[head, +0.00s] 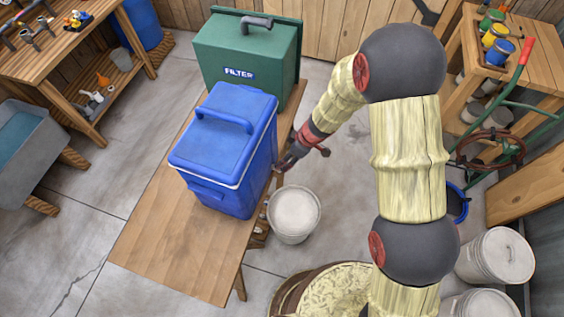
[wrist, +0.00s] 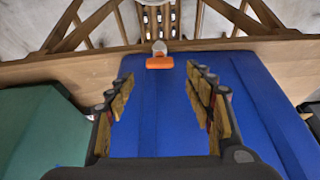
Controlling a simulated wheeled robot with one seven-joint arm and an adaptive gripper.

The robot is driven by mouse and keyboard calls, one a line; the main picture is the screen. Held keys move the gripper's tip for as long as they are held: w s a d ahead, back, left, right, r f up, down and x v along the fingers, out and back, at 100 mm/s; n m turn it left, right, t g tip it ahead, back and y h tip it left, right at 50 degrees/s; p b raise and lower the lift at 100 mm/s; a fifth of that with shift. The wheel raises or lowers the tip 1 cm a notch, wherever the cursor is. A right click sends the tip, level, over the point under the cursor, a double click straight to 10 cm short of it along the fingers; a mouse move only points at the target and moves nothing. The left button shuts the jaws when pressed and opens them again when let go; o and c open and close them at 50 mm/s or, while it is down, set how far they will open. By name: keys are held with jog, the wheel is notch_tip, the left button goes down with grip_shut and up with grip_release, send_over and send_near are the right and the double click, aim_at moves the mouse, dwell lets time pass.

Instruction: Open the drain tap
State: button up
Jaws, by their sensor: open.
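A blue cooler box (head: 222,150) with a lid and handle stands upright on a wooden table. In the wrist view its blue side (wrist: 165,110) fills the middle, with a small drain tap with an orange handle (wrist: 160,63) near its edge. My gripper (head: 290,160) is at the cooler's right side in the head view. In the wrist view my gripper (wrist: 167,85) is open, with its fingers apart and the tap beyond and between their tips. Nothing is between the fingers. The tap is hidden in the head view.
A green box marked FILTER (head: 240,60) stands behind the cooler on the wooden table (head: 150,240). A pale bucket (head: 294,213) stands on the floor to the right of the cooler. A round tub (head: 335,290) is nearer. The table's front part is clear.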

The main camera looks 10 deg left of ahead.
jog(key=b+x, duration=0.2)
jog(key=x, duration=0.3)
jog(key=shift+a+f, duration=0.1)
jog(key=shift+f, duration=0.15)
jog(key=c, duration=0.3)
jog(key=c, duration=0.7)
jog(key=shift+c, duration=0.8)
